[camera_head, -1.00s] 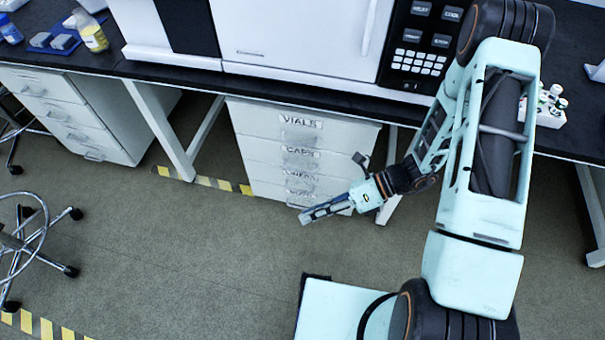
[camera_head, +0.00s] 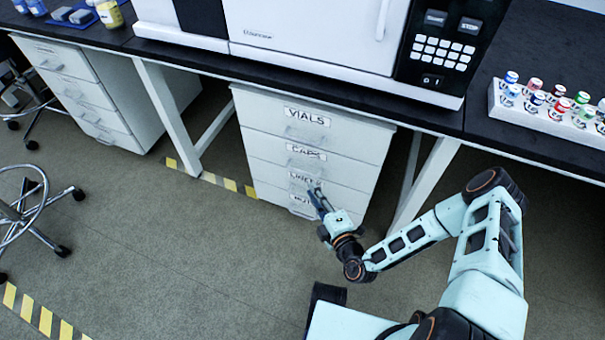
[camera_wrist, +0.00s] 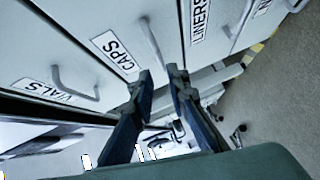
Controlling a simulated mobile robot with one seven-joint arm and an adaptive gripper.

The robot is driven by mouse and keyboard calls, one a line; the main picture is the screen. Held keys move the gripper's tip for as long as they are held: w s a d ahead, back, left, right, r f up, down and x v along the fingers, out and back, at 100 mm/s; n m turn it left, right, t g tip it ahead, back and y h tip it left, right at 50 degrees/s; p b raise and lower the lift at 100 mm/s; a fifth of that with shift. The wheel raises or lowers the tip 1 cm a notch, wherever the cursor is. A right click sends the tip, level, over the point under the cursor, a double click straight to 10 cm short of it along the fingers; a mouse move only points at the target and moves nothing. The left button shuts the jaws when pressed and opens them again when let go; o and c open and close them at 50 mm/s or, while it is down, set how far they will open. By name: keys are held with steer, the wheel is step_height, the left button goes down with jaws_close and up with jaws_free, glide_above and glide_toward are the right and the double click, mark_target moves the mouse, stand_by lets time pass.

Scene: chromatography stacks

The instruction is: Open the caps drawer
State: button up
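The caps drawer (camera_head: 268,148) is the second drawer down in the white cabinet under the bench, and it looks closed. Its CAPS label (camera_wrist: 115,50) and its curved grey handle (camera_wrist: 152,38) show in the wrist view. My gripper (camera_head: 317,190) is in front of the cabinet, its fingers pointing up toward the drawer fronts, over the liners label area in the head view. In the wrist view my gripper (camera_wrist: 160,74) is open and empty, with a gap between the fingertips. The handle's lower end appears between the tips in the picture; contact cannot be told.
The vials drawer (camera_head: 255,112) is above, the liners drawer (camera_head: 265,174) and one more below; all look closed. The bench leg (camera_head: 425,180) stands right of the cabinet. A white rack of vials (camera_head: 545,115) is on the bench.

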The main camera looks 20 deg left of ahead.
mark_target(302, 173)
steer(key=shift+b+x, duration=1.35)
steer(key=shift+x, duration=3.8)
steer(key=shift+s+r, duration=0.1)
steer(key=shift+c, duration=0.4)
jaws_close()
